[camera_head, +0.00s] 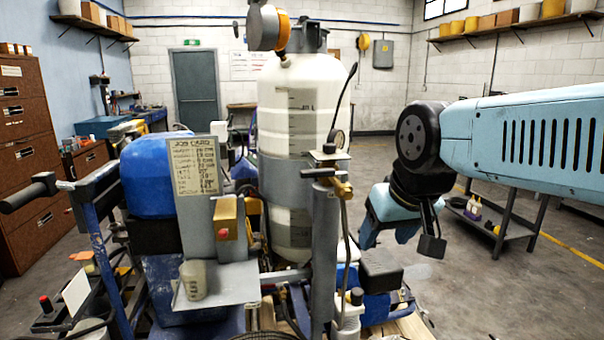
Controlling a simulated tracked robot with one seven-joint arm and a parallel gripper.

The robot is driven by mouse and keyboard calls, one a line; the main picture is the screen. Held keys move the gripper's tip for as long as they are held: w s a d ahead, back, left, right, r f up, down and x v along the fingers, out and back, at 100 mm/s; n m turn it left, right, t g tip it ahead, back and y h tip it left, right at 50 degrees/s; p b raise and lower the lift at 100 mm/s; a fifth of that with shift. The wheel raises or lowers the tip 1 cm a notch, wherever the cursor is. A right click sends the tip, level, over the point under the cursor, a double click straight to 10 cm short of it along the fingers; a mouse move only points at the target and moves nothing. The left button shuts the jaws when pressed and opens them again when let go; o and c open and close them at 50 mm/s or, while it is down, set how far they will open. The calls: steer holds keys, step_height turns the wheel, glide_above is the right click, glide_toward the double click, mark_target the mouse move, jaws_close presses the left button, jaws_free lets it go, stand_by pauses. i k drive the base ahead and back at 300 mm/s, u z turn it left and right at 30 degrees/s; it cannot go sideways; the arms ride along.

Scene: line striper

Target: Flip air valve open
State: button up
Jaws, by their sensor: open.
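The line striper fills the middle of the view, with a large white tank (300,118) in a grey band. A brass fitting with a small handle (340,187), which looks like the air valve, sits near the top of a grey upright post (324,255) in front of the tank. I cannot tell its exact handle position. A round gauge (336,139) stands just above it. My gripper (387,238) hangs pointing down to the right of the post, apart from the valve. It is open and appears empty; its fingertips are partly hidden by my wrist parts.
A job card (194,168) and a yellow box with a red button (227,218) sit left of the post. A dark box (380,268) lies below my gripper. Open floor (500,290) is at right, before a low shelf (490,218).

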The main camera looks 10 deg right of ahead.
mark_target(330, 172)
steer(key=u, duration=0.8)
steer(key=k, duration=0.95)
steer(key=z, duration=0.7)
steer(key=i, duration=1)
steer(key=z, duration=0.05)
